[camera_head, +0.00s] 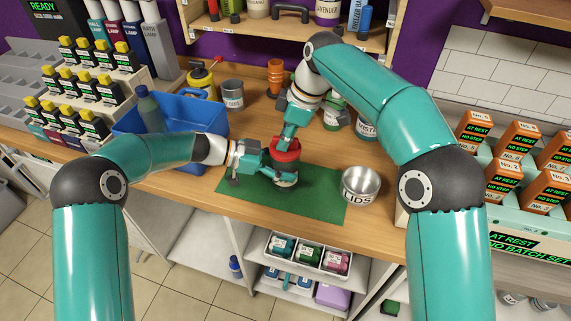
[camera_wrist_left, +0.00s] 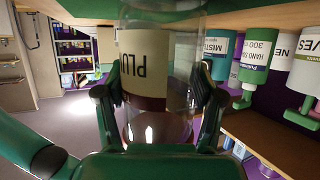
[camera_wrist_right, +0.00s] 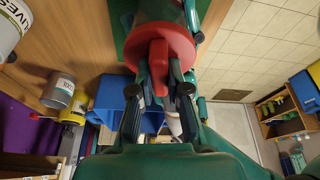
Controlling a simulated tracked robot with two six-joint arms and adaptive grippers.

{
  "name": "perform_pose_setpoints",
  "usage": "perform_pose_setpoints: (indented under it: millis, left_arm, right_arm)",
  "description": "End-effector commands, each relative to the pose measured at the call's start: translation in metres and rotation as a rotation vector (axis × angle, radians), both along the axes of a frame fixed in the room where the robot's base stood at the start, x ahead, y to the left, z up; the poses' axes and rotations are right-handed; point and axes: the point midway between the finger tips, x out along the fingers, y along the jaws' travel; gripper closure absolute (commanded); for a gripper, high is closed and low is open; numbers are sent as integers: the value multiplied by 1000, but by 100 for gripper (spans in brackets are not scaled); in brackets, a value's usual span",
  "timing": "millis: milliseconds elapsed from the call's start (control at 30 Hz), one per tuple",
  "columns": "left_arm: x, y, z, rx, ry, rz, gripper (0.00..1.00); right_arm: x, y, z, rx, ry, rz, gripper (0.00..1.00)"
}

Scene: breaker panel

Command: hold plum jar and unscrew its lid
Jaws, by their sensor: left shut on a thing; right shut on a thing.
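The plum jar (camera_head: 286,177) stands on the green mat (camera_head: 323,200), with its red lid (camera_head: 285,146) on top. My left gripper (camera_head: 266,165) comes in from the left and is shut around the jar's body. In the left wrist view the clear jar (camera_wrist_left: 160,85) with a cream label reading "PLU" sits between the fingers. My right gripper (camera_head: 289,138) comes from above and is shut on the lid. In the right wrist view the red lid (camera_wrist_right: 160,50) has a raised bar, and the fingertips grip that bar. The jar's base is partly hidden by the left gripper.
A blue crate (camera_head: 178,120) with a grey bottle is at left. A grey can (camera_head: 232,94), orange cups (camera_head: 276,75) and labelled containers stand behind. The mat's front strip is clear.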

Motion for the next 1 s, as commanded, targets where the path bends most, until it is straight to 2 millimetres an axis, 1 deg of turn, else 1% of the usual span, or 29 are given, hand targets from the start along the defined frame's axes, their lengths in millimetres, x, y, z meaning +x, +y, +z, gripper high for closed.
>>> perform_pose_setpoints:
  millis: [33,167,467,733,833,1000]
  left_arm:
    - [-3,-2,2,-7,0,-13,74]
    - [-3,-2,3,-7,-1,-12,74]
    - [-3,-2,3,-7,-1,-12,74]
    - [-3,-1,3,-7,-1,-12,74]
    - [-2,-1,3,-7,-1,-11,74]
    - [-2,-1,3,-8,-1,-11,74]
  right_arm:
    - [0,-3,-16,-19,20,46,100]
    - [-1,-3,-15,-19,20,116,100]
    - [0,-3,-15,-19,19,133,100]
    - [0,-4,-16,-20,20,363,100]
    - [0,-4,-15,-19,19,396,100]
    - [0,-4,-15,-19,19,397,100]
